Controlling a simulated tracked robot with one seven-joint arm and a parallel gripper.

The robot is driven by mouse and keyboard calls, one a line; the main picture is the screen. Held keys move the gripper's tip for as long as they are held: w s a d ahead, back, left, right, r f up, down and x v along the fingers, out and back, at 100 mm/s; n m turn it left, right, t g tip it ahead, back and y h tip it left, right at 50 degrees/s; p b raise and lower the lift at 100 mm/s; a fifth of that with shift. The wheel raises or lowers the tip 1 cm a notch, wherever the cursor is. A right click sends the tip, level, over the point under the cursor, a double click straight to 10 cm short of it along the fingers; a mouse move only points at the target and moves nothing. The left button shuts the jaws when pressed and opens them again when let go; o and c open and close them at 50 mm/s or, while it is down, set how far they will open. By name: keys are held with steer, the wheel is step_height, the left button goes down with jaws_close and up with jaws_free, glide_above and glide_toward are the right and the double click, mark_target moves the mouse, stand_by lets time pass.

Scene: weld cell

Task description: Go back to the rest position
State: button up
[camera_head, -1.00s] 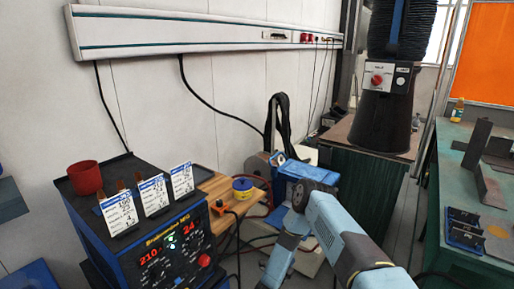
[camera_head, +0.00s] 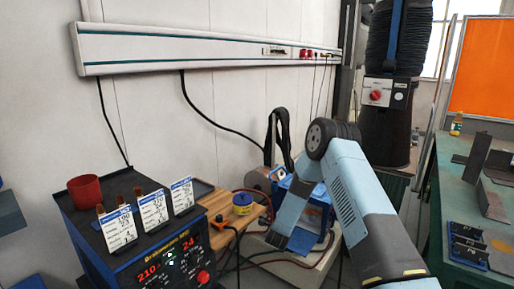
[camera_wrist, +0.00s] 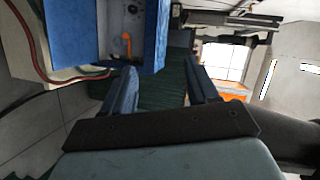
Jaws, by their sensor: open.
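My gripper shows in the wrist view (camera_wrist: 163,92), with its two blue fingers spread apart. Nothing is between them; they are open and empty. Behind and between the fingers is a dark green ribbed surface. In the head view my light blue and dark grey arm rises from the lower right to a dark joint, and a forearm slants down to the left.
A welding machine (camera_head: 118,262) with a red cup (camera_head: 85,190) and several cards stands at the left. A green workbench (camera_head: 440,215) with metal parts is at the right. A black extraction hood (camera_head: 383,125) stands behind my arm.

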step_height(320, 180, up, 21)
steer(key=s+n+g+y, duration=0.1)
steer(key=s+n+y, duration=0.1)
steer(key=n+y, duration=0.3)
steer(key=s+d+r+n+g, duration=0.15)
steer(key=s+r+n, duration=0.45)
steer(key=s+r, duration=0.6)
steer(key=s+d+r+n+g, duration=0.2)
steer(key=s+d+r, duration=0.1)
steer(key=s, duration=1)
steer(key=s+d+r+n+g, duration=0.2)
steer(key=s+d+r+n, duration=0.1)
steer(key=s, duration=0.9)
steer(key=s+d+r+n+g, duration=0.2)
steer(key=s+r+n, duration=0.1)
steer(key=s, duration=1)
steer(key=shift+s+d+r+h, duration=0.3)
steer(key=shift+d+r+h, duration=0.1)
steer(key=shift+r, duration=0.15)
steer(key=shift+g, duration=0.25)
